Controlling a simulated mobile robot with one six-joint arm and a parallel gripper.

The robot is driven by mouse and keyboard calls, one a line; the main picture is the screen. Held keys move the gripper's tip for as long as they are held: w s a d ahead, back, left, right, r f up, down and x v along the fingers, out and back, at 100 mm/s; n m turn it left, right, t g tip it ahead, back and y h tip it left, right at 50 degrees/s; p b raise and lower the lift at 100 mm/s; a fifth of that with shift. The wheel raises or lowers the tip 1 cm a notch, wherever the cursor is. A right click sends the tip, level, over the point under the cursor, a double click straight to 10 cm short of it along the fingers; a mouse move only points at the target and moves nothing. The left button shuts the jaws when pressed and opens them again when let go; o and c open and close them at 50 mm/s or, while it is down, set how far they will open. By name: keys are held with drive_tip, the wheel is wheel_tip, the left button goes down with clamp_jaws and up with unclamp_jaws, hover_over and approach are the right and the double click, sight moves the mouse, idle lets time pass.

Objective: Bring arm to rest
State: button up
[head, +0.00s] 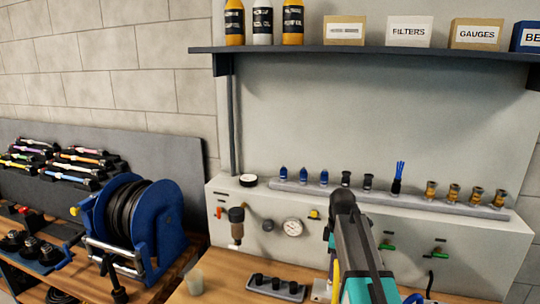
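My arm (358,245), dark grey with a teal part at the bottom edge, rises in the lower middle of the head view to a rounded black end. It stands in front of the grey panel and the bench. I cannot make out my gripper or its fingers; the arm hides what lies behind it. A brush with blue bristles and a black base (397,178) stands upright on the grey rail (330,190), right of the arm's top. Blue-tipped, black and brass fittings stand along the same rail.
A blue hose reel (150,228) stands on the bench at left. A shelf (350,50) with bottles and boxes overhangs the panel, which carries a gauge (293,227).

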idle(0.4)
drive_tip(key=shift+w+r+b, duration=0.15)
drive_tip(key=shift+r+b, duration=1.1)
drive_tip(key=shift+r, duration=3.4)
drive_tip(key=shift+s+f+p, duration=0.2)
drive_tip(key=shift+f+p, duration=1.7)
drive_tip(key=shift+f, duration=5)
drive_tip(key=shift+d, duration=0.1)
